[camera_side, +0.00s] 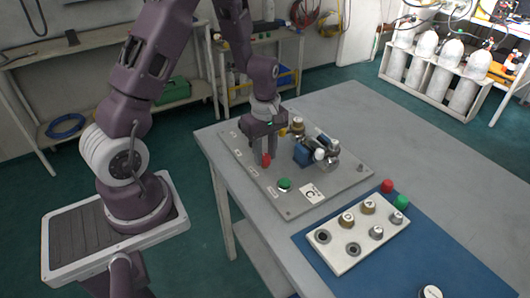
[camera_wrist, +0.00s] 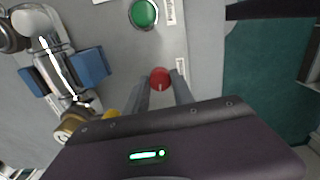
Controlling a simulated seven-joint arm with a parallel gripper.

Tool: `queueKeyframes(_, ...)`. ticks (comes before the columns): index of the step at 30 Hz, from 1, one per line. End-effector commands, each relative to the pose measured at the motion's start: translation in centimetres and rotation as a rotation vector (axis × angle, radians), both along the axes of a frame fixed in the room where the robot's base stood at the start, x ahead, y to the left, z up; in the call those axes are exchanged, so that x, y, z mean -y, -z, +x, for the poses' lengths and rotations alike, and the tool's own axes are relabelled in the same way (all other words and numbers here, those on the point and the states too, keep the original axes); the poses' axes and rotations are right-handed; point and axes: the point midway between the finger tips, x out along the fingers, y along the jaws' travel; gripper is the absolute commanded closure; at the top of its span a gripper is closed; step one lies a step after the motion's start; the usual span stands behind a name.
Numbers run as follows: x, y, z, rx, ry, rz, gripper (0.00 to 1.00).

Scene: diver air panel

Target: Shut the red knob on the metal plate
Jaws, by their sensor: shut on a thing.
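The metal plate (camera_side: 295,205) lies on the grey table. The red knob (camera_side: 266,160) is on its far left part; in the wrist view the red knob (camera_wrist: 160,78) sits between the tips of my fingers. My gripper (camera_side: 264,155) points down over the plate and is shut on the red knob. In the wrist view my gripper (camera_wrist: 163,88) has one finger on each side of the knob. A white mark shows on the knob's edge. The knob's underside is hidden.
A green knob (camera_side: 284,184) is near on the plate; a blue block with metal fittings (camera_side: 303,153) stands to the right. A white board with several knobs (camera_side: 337,252) lies on a blue mat (camera_side: 430,255). Loose red (camera_side: 387,186) and green caps (camera_side: 401,202) are beside it.

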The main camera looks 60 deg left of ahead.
Motion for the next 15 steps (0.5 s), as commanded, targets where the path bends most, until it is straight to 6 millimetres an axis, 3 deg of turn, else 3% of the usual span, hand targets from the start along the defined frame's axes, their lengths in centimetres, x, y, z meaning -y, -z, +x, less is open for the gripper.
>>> queueKeyframes(8, -0.01, -0.04, 0.01, 0.001, 0.069, 0.0, 1.0)
queueKeyframes(15, 0.02, -0.05, 0.01, 0.001, 0.248, -0.001, 1.0)
